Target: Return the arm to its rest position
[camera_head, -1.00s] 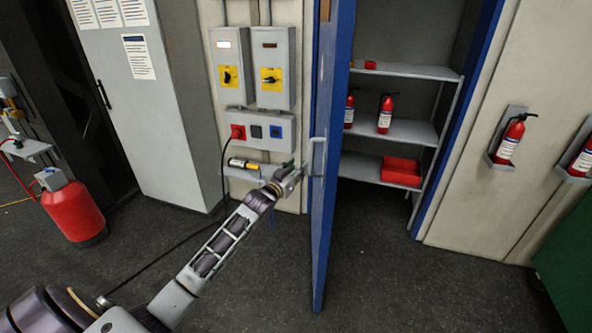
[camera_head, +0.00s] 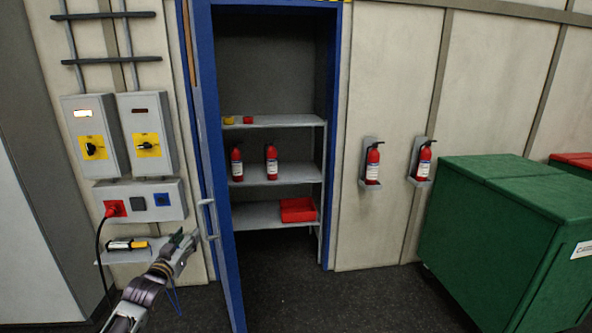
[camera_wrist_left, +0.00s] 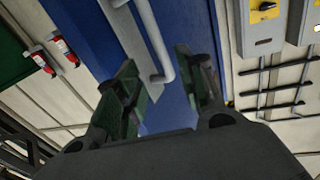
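My left arm comes in at the lower left of the head view. My left gripper (camera_head: 180,245) is beside the handle (camera_head: 207,218) of the open blue cabinet door (camera_head: 218,200). In the left wrist view the two dark green fingers of the gripper (camera_wrist_left: 160,88) are spread apart. The bent grey handle (camera_wrist_left: 155,40) shows beyond and partly between them, and nothing is clamped. Whether a finger touches the handle I cannot tell. My right gripper is not in view.
The cabinet's grey shelves (camera_head: 272,122) hold two fire extinguishers and a red box (camera_head: 298,209). Switch boxes (camera_head: 148,133) and a small shelf (camera_head: 125,256) are left of the door. Two wall extinguishers and a green bin (camera_head: 500,235) stand right. The floor before the cabinet is clear.

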